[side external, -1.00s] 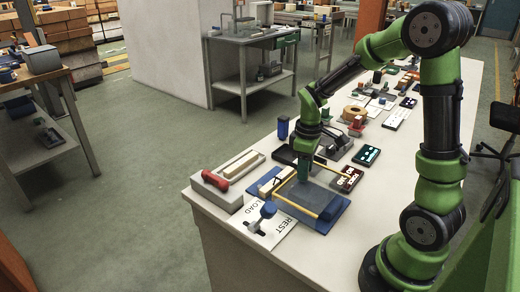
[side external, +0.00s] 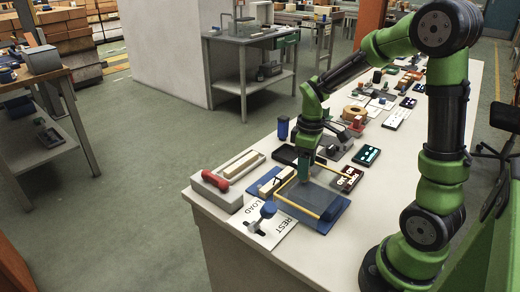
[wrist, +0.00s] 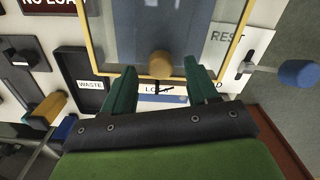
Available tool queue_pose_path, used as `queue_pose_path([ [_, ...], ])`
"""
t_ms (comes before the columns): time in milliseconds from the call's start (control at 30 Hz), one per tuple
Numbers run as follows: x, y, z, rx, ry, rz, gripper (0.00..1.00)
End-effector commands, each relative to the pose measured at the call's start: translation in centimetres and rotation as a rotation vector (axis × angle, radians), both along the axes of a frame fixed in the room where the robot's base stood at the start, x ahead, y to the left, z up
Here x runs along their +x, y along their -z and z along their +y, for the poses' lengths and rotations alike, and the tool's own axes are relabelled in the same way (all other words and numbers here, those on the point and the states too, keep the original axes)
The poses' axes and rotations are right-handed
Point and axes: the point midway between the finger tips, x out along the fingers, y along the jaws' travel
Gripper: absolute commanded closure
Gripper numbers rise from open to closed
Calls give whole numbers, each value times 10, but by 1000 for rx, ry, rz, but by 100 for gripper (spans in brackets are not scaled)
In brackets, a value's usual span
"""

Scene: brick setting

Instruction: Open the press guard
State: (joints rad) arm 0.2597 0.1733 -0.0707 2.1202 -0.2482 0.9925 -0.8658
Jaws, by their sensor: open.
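The press guard is a clear panel in a yellow frame (side external: 297,207) over a blue base (side external: 323,226), and it lies flat. In the wrist view, its yellow frame (wrist: 183,79) fills the upper middle, with a round wooden knob (wrist: 160,63) near its lower edge. My gripper (side external: 304,174) is above the far side of the guard. In the wrist view, my gripper (wrist: 160,86) is open, with its two green fingers apart on either side of the knob and a little below it. No contact with the knob can be made out.
A blue-knobbed lever (side external: 268,210) stands by the LOAD and REST plate (side external: 262,232); the knob also shows in the wrist view (wrist: 299,73). A WASTE tray (wrist: 74,63) lies beside the guard. A red-handled tool (side external: 215,181) and dark display (side external: 346,179) are nearby.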

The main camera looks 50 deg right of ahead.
Motion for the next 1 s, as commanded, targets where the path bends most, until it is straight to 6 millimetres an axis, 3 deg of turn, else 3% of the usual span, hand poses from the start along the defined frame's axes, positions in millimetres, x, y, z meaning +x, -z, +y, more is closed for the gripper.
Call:
queue_pose_path([
  [400,1,-99,0,-3,1,-9,42],
  [600,1,-136,0,-2,0,-7,42],
  [800,0,-153,0,-1,0,-4,42],
  [1000,0,-156,0,-1,0,-3,42],
])
